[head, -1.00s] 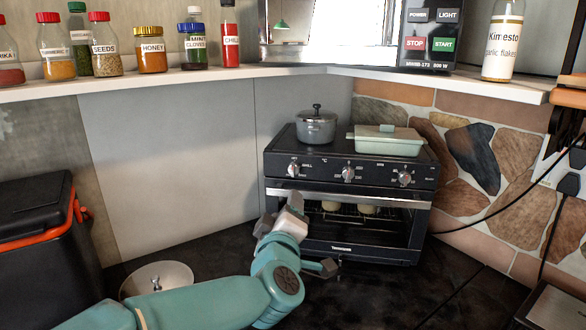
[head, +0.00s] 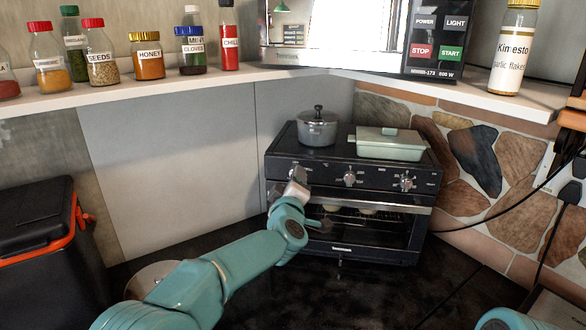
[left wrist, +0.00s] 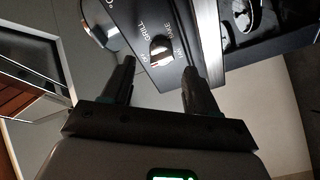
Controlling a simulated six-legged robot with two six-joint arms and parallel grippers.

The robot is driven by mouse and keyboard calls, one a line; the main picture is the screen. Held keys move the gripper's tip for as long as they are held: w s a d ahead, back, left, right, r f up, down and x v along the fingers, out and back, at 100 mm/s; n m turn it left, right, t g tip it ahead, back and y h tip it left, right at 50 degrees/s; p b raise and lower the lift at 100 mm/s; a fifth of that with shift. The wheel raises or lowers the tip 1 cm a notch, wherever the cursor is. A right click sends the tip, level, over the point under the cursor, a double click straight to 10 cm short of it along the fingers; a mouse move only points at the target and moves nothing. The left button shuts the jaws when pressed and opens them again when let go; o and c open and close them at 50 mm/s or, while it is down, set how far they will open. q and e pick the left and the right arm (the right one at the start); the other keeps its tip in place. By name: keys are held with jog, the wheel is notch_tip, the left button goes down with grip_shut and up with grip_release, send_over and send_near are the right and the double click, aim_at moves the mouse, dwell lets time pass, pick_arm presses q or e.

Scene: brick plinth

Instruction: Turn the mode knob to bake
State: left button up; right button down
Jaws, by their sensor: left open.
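The mode knob (head: 299,173) is the leftmost of the three knobs on the black toaster oven (head: 329,163). In the left wrist view the mode knob (left wrist: 161,48) is a silver knob with the words GRILL and BAKE printed near it. My left gripper (head: 297,186) is open just in front of the knob, partly covering it in the head view. In the left wrist view its two fingers (left wrist: 158,68) point at the knob from either side, and they appear still short of it. My right gripper is out of view.
A grey pot (head: 317,129) and a pale green lidded dish (head: 390,143) stand on the oven. A shelf (head: 300,74) with jars and a microwave runs above. A black cooler (head: 35,235) stands at left. A bowl (head: 150,278) sits behind my left arm. A cable hangs at right.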

pick_arm(q)
jog(key=w, duration=0.1)
jog(key=w+p, duration=0.1)
jog(key=w, duration=0.1)
jog(key=shift+d+f, duration=0.1)
jog(key=shift+d, duration=0.1)
jog(key=shift+w, duration=0.1)
jog(key=shift+d+f, duration=0.1)
jog(key=c, duration=1)
